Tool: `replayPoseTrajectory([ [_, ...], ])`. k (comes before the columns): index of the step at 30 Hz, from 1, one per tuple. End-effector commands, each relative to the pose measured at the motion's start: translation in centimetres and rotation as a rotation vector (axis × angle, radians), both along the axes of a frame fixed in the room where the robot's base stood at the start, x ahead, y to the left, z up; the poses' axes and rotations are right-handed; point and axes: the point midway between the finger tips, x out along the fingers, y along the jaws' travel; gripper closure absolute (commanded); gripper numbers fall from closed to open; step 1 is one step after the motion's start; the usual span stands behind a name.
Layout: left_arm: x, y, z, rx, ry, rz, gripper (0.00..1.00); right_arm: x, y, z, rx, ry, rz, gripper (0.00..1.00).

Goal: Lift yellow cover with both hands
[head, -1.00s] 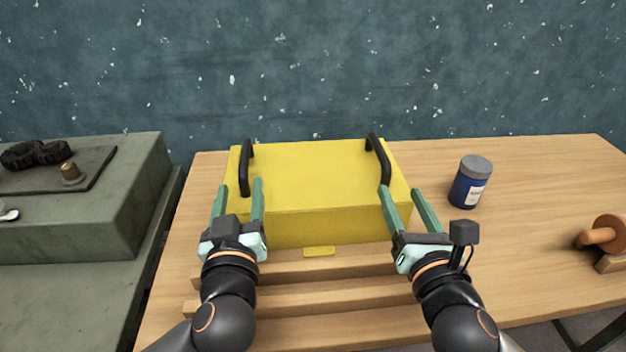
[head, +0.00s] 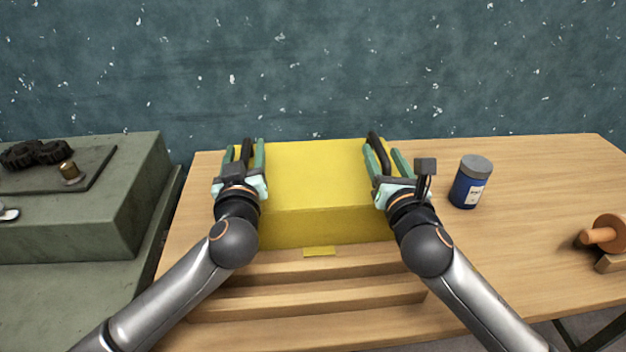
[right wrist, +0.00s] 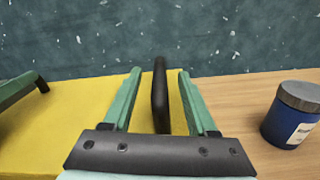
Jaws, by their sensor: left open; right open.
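The yellow cover (head: 315,180) is a box-shaped lid with a black handle at each side of its top, resting on the wooden table. My left gripper (head: 245,152) is open, with its fingers on either side of the left handle (head: 246,150). My right gripper (head: 385,160) is open, with its fingers on either side of the right handle (head: 378,150). In the right wrist view the right handle (right wrist: 160,95) stands between the two green fingers, apart from both. The lower parts of both handles are hidden by my grippers in the head view.
A blue jar with a grey lid (head: 470,182) stands right of the cover. A wooden object with a knob (head: 606,236) lies at the far right. Wooden slats (head: 310,290) lie in front of the cover. A grey-green bench (head: 110,225) with small parts stands at the left.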

Motion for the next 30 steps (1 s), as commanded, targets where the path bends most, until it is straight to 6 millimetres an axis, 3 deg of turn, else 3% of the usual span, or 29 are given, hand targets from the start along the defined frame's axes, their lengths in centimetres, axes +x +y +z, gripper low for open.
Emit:
replayPoseTrajectory([
  [3,-0.02,0.00,0.01,0.000,0.000,0.000,0.43,-0.02,0.00,0.01,0.000,0.000,0.000,0.43],
  [18,-0.04,-0.01,0.00,0.000,0.000,0.000,0.99,-0.05,0.01,-0.01,0.000,0.000,0.001,0.99],
  [30,-0.05,-0.03,-0.02,0.000,0.000,0.000,1.00,-0.07,0.05,-0.01,0.001,0.000,0.001,1.00],
])
